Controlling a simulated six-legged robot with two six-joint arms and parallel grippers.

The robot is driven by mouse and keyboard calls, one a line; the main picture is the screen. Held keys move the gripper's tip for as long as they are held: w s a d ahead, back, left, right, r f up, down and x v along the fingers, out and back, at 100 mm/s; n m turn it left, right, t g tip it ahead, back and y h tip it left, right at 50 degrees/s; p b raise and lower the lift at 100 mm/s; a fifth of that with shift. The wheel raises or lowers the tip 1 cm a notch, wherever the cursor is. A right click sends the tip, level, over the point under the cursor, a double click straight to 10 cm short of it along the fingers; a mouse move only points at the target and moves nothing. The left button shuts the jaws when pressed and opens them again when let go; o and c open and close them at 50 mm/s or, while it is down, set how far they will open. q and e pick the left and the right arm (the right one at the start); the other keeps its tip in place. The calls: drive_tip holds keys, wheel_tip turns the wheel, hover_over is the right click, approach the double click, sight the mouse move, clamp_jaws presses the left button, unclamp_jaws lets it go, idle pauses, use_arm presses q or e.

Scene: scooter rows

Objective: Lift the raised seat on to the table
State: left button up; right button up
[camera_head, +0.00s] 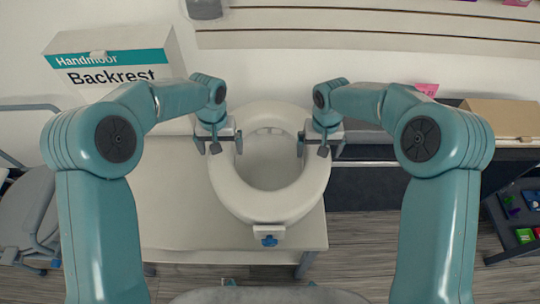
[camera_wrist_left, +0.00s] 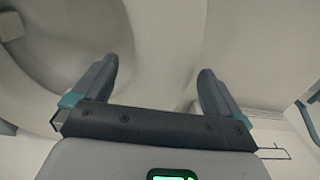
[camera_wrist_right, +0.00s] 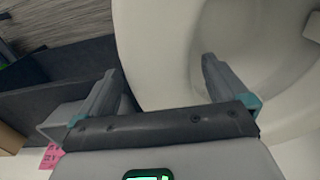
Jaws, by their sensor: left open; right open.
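The raised seat (camera_head: 236,192) is a white ring with a blue knob on a front bracket. In the head view it is over the right end of the pale table (camera_head: 172,210); I cannot tell whether it touches the top. My left gripper (camera_head: 227,147) is open with its fingers on either side of the seat's left rim. My right gripper (camera_head: 312,148) is open, astride the right rim. In the left wrist view the rim (camera_wrist_left: 160,45) runs between the open fingers. In the right wrist view the rim (camera_wrist_right: 165,55) also lies between the fingers.
A box marked Backrest (camera_head: 125,62) stands at the back left. A grey chair or frame (camera_head: 28,205) is at the left. A brown cardboard box (camera_head: 505,117) lies on a dark shelf at the right. The table's left part is clear.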

use_arm(q)
drive_tip(key=f, duration=0.3)
drive_tip(key=shift+s+a+f, duration=0.15)
drive_tip(key=shift+s+f, duration=0.05)
drive_tip(key=shift+f, duration=0.2)
use_arm(e)
drive_tip(key=f, duration=0.3)
drive_tip(key=shift+s+a+f, duration=0.1)
drive_tip(key=shift+s+f, duration=0.1)
drive_tip(key=shift+f, duration=0.1)
use_arm(q)
drive_tip(key=shift+w+f, duration=0.15)
drive_tip(key=shift+f, duration=0.35)
use_arm(e)
drive_tip(key=shift+w+f, duration=0.15)
drive_tip(key=shift+f, duration=0.45)
drive_tip(key=shift+r, duration=0.1)
use_arm(q)
drive_tip(key=shift+r, duration=0.1)
drive_tip(key=c, duration=1.7)
use_arm(e)
drive_tip(key=c, duration=1.7)
